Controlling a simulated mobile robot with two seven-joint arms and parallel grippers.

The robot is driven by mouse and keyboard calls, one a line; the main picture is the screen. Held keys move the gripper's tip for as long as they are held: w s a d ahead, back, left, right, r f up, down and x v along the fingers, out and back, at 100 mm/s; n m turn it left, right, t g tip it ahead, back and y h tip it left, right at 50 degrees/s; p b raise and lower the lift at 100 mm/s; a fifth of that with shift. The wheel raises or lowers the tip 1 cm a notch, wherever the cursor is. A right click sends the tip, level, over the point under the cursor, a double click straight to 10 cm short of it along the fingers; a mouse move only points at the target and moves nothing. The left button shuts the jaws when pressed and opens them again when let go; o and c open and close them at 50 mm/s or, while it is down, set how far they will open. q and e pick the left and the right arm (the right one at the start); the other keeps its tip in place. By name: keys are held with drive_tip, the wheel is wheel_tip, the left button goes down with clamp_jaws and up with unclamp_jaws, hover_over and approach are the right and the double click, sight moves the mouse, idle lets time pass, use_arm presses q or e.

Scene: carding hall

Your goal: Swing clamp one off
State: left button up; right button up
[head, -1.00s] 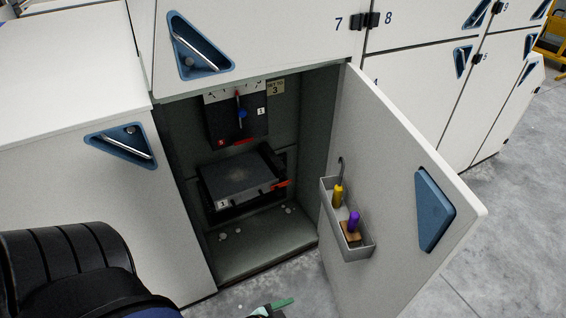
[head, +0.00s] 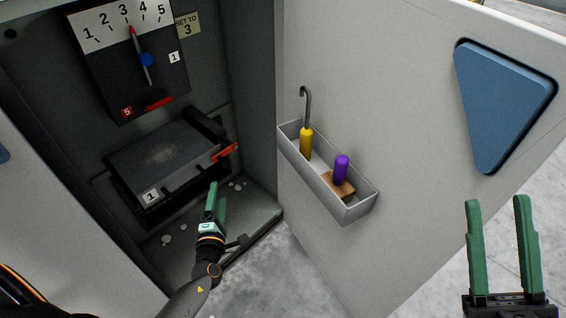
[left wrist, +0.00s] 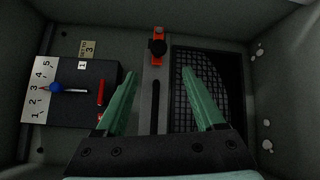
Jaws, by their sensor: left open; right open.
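An orange-red clamp handle (head: 225,152) sits at the right front of a black slab (head: 165,158) tagged 1, inside the open cabinet. In the left wrist view an orange-red piece (left wrist: 158,33) with a black knob (left wrist: 158,48) lies at the far end of a slotted grey bar (left wrist: 155,100). I cannot tell for sure that it is the same handle. My left gripper (head: 215,190) is open and empty, below the handle and apart from it. Its spread fingers (left wrist: 158,80) show over the bar. My right gripper (head: 497,202) is open and empty before the cabinet door.
A dial box (head: 135,60) with a red pointer near 3 hangs above the slab, beside a "SET TO 3" plate (head: 188,25). The open door (head: 410,130) bears a grey tray (head: 345,212) with a yellow-handled hook (head: 306,140) and a purple-handled tool (head: 341,168). Grey floor lies below.

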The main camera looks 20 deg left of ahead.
sight(225, 166)
use_arm(q)
drive_tip(key=w+a+b, duration=0.1)
drive_tip(key=w, duration=0.2)
drive_tip(key=w+a+m+b, duration=0.1)
drive_tip(key=w+a, duration=0.1)
drive_tip(key=w, duration=0.2)
drive_tip(key=w+a+m+b, duration=0.1)
drive_tip(key=w+b, duration=0.1)
drive_tip(key=w, duration=0.2)
drive_tip(key=shift+w+a+f+t, duration=0.2)
drive_tip(key=shift+w+t, duration=0.05)
drive_tip(key=shift+t, duration=0.05)
drive_tip(key=shift+w+a+r+m+b, duration=0.1)
drive_tip(key=shift+w+a+m+b, duration=0.2)
drive_tip(key=shift+w, duration=0.35)
use_arm(e)
drive_tip(key=shift+s+a+f+n+y, duration=0.15)
drive_tip(key=shift+f+y, duration=0.1)
drive_tip(key=shift+f, duration=0.3)
drive_tip(key=shift+s+a+f+n+y, duration=0.15)
drive_tip(key=shift+f+y, duration=0.15)
drive_tip(key=shift+f, duration=0.25)
drive_tip(key=shift+s+a+f+y, duration=0.15)
drive_tip(key=shift+f+y, duration=0.1)
drive_tip(key=shift+f, duration=0.3)
drive_tip(key=shift+d, duration=0.1)
use_arm(q)
clamp_jaws()
